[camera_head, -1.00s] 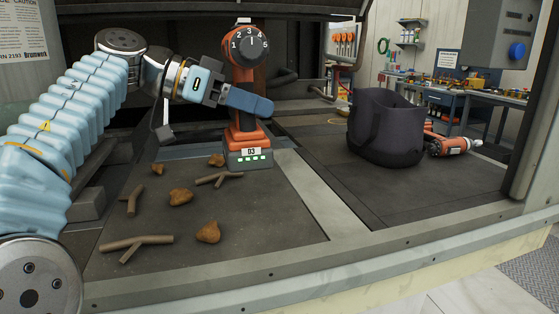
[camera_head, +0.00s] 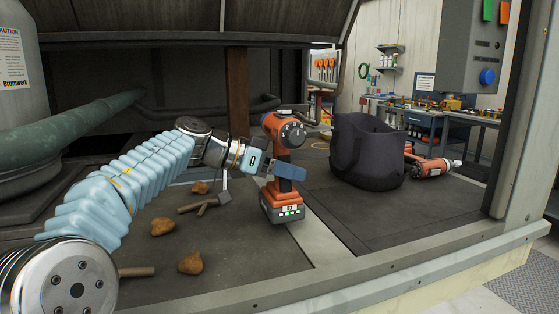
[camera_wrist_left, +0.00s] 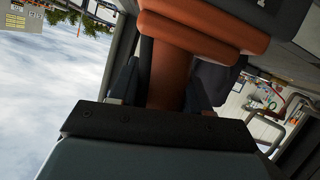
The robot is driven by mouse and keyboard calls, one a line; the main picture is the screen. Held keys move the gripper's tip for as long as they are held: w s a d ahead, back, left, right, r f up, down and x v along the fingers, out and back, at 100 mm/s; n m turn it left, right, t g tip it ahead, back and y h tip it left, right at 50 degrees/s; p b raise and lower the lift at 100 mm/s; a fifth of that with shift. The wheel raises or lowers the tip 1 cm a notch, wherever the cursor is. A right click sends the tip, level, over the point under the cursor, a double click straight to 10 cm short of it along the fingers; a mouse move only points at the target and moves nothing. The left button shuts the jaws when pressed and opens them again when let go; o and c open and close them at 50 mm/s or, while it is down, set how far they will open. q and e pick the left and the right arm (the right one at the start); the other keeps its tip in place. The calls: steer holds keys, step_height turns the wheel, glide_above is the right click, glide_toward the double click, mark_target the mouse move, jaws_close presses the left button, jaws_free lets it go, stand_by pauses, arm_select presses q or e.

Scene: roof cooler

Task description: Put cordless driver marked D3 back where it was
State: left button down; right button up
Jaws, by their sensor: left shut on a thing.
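The orange and black cordless driver marked D3 (camera_head: 284,133) is held in my left gripper (camera_head: 282,172), whose blue fingers close around its handle. It is nearly upright and slightly tilted, with its dial facing me and its battery at the bottom. The battery is over the light strip between the two dark panels. I cannot tell whether it touches the surface. In the left wrist view the driver's orange handle (camera_wrist_left: 172,80) sits between the fingers. My right gripper is not in view.
A dark open bag (camera_head: 366,155) stands right of the driver. Another orange driver (camera_head: 432,167) lies on its side beyond the bag. Brown lumps (camera_head: 191,263) and sticks (camera_head: 198,206) lie on the left panel. A green pipe (camera_head: 70,128) runs at the left. The right panel's front is clear.

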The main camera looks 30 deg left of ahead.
arm_select(q)
steer(key=shift+s+f, duration=0.1)
steer(key=shift+f, duration=1.15)
steer(key=c, duration=0.5)
jaws_free()
steer(key=shift+f, duration=0.1)
steer(key=v, duration=1.2)
